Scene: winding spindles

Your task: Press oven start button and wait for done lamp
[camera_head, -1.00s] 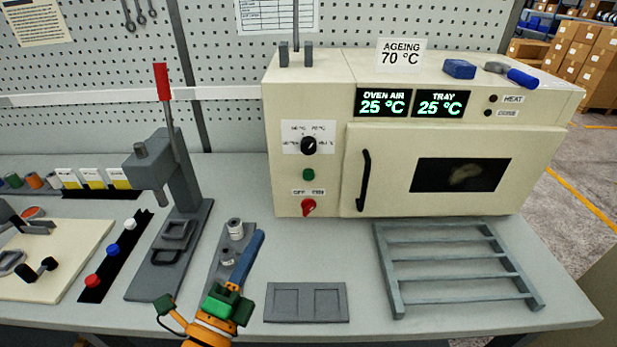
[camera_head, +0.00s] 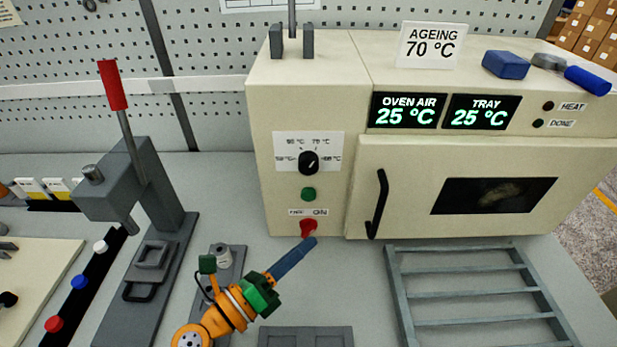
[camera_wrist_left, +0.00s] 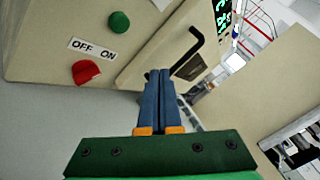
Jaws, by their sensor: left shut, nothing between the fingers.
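The cream oven (camera_head: 300,105) stands on the bench with its door (camera_head: 400,190) shut. Its green start button (camera_head: 308,194) sits below the black selector knob (camera_head: 308,162) and above the red OFF/ON switch (camera_head: 309,228). The DONE lamp (camera_head: 538,123) is dark. Both displays read 25 °C. My left gripper (camera_head: 312,241) is shut and empty, its blue fingertips just below the red switch in the head view. In the left wrist view the fingers (camera_wrist_left: 160,75) point toward the door handle (camera_wrist_left: 188,50), with the green button (camera_wrist_left: 119,22) and red switch (camera_wrist_left: 86,72) to their left. My right gripper is not in view.
A grey rack (camera_head: 465,295) lies before the oven door. A grey press with a red-handled lever (camera_head: 112,85) stands at the left. A grey two-panel plate (camera_head: 305,337) lies at the front. Small blue objects (camera_head: 506,65) rest on the oven top.

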